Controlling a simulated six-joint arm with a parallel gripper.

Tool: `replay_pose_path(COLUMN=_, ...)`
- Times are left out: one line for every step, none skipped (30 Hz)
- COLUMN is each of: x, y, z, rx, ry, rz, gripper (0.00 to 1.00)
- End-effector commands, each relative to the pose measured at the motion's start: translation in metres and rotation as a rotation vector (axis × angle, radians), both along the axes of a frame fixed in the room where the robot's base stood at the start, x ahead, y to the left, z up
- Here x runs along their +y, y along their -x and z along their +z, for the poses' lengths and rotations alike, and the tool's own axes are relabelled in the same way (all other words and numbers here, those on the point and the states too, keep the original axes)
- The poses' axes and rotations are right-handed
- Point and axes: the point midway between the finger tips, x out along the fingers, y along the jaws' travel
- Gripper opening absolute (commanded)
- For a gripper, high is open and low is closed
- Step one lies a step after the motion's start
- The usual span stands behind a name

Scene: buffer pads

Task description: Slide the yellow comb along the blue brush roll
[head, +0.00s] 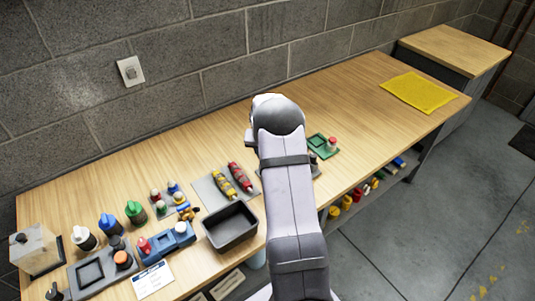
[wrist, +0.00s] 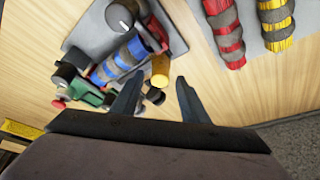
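The blue brush roll (wrist: 126,58), ringed with grey bands, lies in a grey-and-dark holder left of centre in the wrist view. A short yellow cylindrical piece (wrist: 160,70) stands beside its right end; I cannot tell if this is the yellow comb or its handle. No comb teeth show. My gripper (wrist: 158,92) is open, its two dark fingers apart, with the yellow piece just beyond and between the tips in the picture. I see no contact. In the head view my arm hides the roll and the fingers.
Red (head: 240,177) and yellow (head: 225,185) rolls lie on a grey pad near a black tray (head: 230,226). A green fixture (head: 323,147) with a red knob sits right of my arm. Bottles and fixtures crowd the left. The bench is clear toward the yellow mat (head: 418,92).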

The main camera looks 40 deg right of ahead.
Motion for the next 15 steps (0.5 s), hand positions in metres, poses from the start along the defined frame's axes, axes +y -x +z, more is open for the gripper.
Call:
replay_pose_path(x=0.000, y=0.000, z=0.000, rx=0.000, ry=0.000, rz=0.000, gripper=0.31)
replay_pose_path(x=0.000, y=0.000, z=0.000, rx=0.000, ry=0.000, rz=0.000, gripper=0.24)
replay_pose_path(x=0.000, y=0.000, z=0.000, rx=0.000, ry=0.000, rz=0.000, gripper=0.14)
replay_pose_path(x=0.000, y=0.000, z=0.000, rx=0.000, ry=0.000, rz=0.000, gripper=0.07)
replay_pose_path(x=0.000, y=0.000, z=0.000, rx=0.001, ry=-0.001, rz=0.000, gripper=0.00)
replay_pose_path(x=0.000, y=0.000, z=0.000, rx=0.001, ry=-0.001, rz=0.000, gripper=0.00)
replay_pose_path(x=0.000, y=0.000, z=0.000, rx=0.001, ry=-0.001, rz=0.000, gripper=0.00)
replay_pose_path(x=0.000, y=0.000, z=0.000, rx=0.001, ry=-0.001, rz=0.000, gripper=0.00)
replay_pose_path(x=0.000, y=0.000, z=0.000, rx=0.001, ry=-0.001, rz=0.000, gripper=0.00)
replay_pose_path(x=-0.001, y=0.000, z=0.000, rx=0.001, ry=-0.001, rz=0.000, gripper=0.00)
replay_pose_path(x=-0.003, y=0.000, z=0.000, rx=0.001, ry=0.000, rz=-0.001, gripper=0.00)
replay_pose_path(x=-0.007, y=0.000, z=0.000, rx=0.001, ry=-0.001, rz=-0.002, gripper=0.00)
replay_pose_path(x=-0.011, y=0.000, z=-0.001, rx=0.001, ry=0.000, rz=-0.004, gripper=0.00)
replay_pose_path(x=-0.017, y=0.000, z=-0.001, rx=0.001, ry=0.001, rz=-0.004, gripper=0.00)
replay_pose_path(x=-0.025, y=0.000, z=-0.001, rx=0.001, ry=0.001, rz=-0.006, gripper=0.00)
